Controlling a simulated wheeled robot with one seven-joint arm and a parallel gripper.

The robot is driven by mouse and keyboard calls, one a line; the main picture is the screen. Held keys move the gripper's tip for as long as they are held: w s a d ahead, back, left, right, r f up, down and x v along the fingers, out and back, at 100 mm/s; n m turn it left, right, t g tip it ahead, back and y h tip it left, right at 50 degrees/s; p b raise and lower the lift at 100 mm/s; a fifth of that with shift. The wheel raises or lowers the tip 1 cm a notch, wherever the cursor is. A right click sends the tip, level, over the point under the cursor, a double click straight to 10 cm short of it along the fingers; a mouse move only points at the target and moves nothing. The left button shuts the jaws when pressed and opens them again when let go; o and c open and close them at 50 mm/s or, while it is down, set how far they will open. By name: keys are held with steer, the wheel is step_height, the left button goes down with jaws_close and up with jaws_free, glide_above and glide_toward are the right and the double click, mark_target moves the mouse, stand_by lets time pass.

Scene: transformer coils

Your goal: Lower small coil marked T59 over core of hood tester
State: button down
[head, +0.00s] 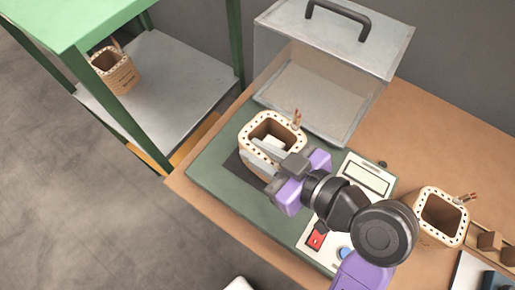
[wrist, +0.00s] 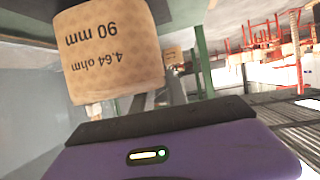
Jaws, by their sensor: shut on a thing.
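A small tan coil (head: 257,160) with a cream, dotted top flange is at the hood tester (head: 217,178), over its dark pad. My gripper (head: 268,150) is shut on the coil's near wall. A pale block, seemingly the core, shows inside the coil's opening; I cannot tell how far down the coil sits around it. In the wrist view the coil (wrist: 110,50) reads "90 mm" and "4.64 ohm" upside down; no T59 mark is legible. The tester's clear hood (head: 330,85) with a black handle stands raised behind.
Another coil (head: 428,226) stands on the bench at right, beside a wooden rack (head: 490,240). A third coil (head: 118,75) is on the grey shelf of the green rack at left. The tester's panel (head: 365,175) lies beneath my arm.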

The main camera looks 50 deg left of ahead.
steer(key=shift+f, duration=0.1)
steer(key=shift+f+b, duration=0.75)
steer(key=c, duration=1.3)
jaws_free()
steer(key=shift+o, duration=0.2)
steer(key=shift+w, duration=0.15)
steer(key=shift+c, duration=1.2)
steer(key=shift+o, duration=0.7)
steer(key=shift+r, duration=0.15)
